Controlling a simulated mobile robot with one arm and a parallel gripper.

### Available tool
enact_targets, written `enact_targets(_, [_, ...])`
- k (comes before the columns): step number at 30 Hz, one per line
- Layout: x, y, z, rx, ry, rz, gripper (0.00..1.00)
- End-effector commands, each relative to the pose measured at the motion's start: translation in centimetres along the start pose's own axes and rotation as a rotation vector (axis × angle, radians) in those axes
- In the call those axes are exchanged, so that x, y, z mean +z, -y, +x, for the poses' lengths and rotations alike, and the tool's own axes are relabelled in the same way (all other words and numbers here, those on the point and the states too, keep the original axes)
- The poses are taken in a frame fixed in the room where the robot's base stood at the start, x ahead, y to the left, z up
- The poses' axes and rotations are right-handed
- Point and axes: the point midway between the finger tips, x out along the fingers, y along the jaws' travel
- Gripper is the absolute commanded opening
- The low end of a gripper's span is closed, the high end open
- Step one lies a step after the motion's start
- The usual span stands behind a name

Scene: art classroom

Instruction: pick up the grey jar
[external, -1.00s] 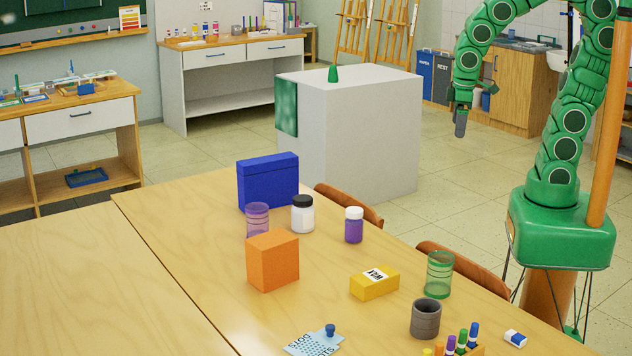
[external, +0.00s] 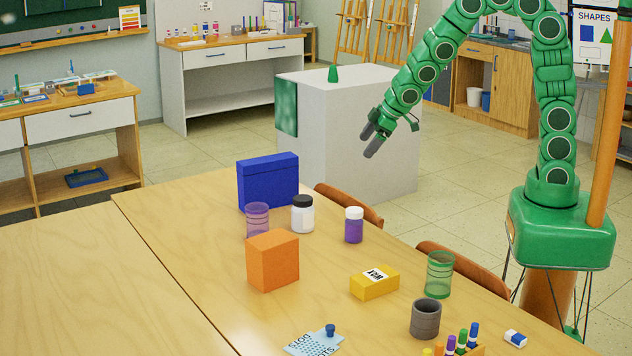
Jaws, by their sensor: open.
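The grey jar (external: 425,319) stands upright on the wooden table near its right front edge. It is a dark grey, ribbed, open-topped cylinder. My gripper (external: 371,144) is open and empty, with dark grey fingertips pointing down and to the left. It is in the air well above and behind the jar in the picture, beyond the far right edge of the table. Nothing hides the jar's side; its base is in plain view.
A green clear cup (external: 439,274) stands just behind the jar, and a yellow WAX box (external: 374,283) lies to its left. An orange box (external: 272,261), purple jar (external: 354,225) and white jar (external: 302,214) stand farther back.

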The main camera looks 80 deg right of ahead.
Motion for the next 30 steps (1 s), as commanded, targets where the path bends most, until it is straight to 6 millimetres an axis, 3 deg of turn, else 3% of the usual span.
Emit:
enact_targets(15, [-5.2, 2.5, 9.6, -0.134, -0.272, -0.085, 0.93])
enact_targets(30, [-7.2, 7.5, 15.8, -0.337, -0.534, -0.097, 0.93])
